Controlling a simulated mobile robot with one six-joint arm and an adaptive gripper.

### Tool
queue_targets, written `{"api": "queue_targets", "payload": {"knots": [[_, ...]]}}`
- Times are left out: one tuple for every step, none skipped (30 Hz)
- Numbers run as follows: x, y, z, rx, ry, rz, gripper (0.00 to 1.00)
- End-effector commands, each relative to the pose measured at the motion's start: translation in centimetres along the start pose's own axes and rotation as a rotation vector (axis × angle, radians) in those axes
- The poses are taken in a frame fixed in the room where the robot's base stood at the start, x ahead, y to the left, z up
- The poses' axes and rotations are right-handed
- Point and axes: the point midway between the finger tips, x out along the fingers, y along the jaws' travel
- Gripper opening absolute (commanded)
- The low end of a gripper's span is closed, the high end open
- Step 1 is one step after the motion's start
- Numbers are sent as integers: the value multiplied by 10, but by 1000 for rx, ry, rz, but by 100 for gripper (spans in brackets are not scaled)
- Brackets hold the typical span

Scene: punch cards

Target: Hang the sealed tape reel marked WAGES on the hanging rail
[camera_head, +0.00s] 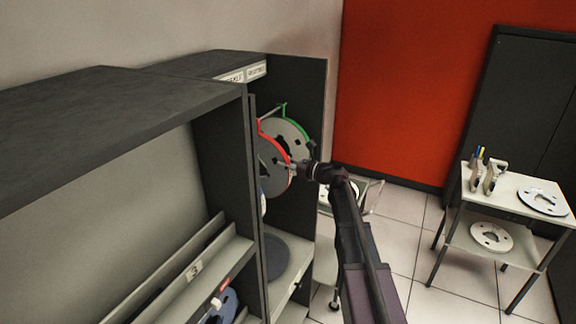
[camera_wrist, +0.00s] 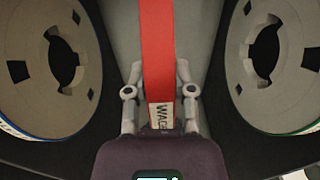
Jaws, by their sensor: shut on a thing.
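The WAGES reel shows in the wrist view as a red band with a white label reading "WAG" (camera_wrist: 161,116), the rest of the label hidden. My gripper (camera_wrist: 160,85) is shut on this red band, one finger on each side. In the head view the red-edged reel (camera_head: 273,170) is upright inside the open cabinet bay, with my gripper (camera_head: 292,167) at its right edge. The hanging rail (camera_head: 270,113) runs near the top of the red reel. I cannot tell whether the reel rests on the rail.
A green-edged reel (camera_head: 298,140) hangs just behind the red one; in the wrist view, grey reels stand at left (camera_wrist: 28,70) and right (camera_wrist: 255,75). A side table (camera_head: 518,185) holding reels stands at right.

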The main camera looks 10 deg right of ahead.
Motion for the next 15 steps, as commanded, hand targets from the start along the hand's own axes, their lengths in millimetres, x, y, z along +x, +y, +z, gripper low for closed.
{"api": "queue_targets", "payload": {"knots": [[0,0,3,2,-3,0,0],[0,0,4,2,-3,0,0],[0,0,4,2,-3,0,0],[0,0,5,2,-3,0,0],[0,0,5,2,-3,0,0],[0,0,6,2,-3,0,0],[0,0,7,2,-3,0,0],[0,0,7,2,-3,0,0],[0,0,8,2,-3,0,0],[0,0,9,2,-3,0,0],[0,0,9,2,-3,0,0],[0,0,10,2,-3,0,0],[0,0,11,2,-3,0,0],[0,0,11,2,-3,0,0],[0,0,12,2,-3,0,0]]}}
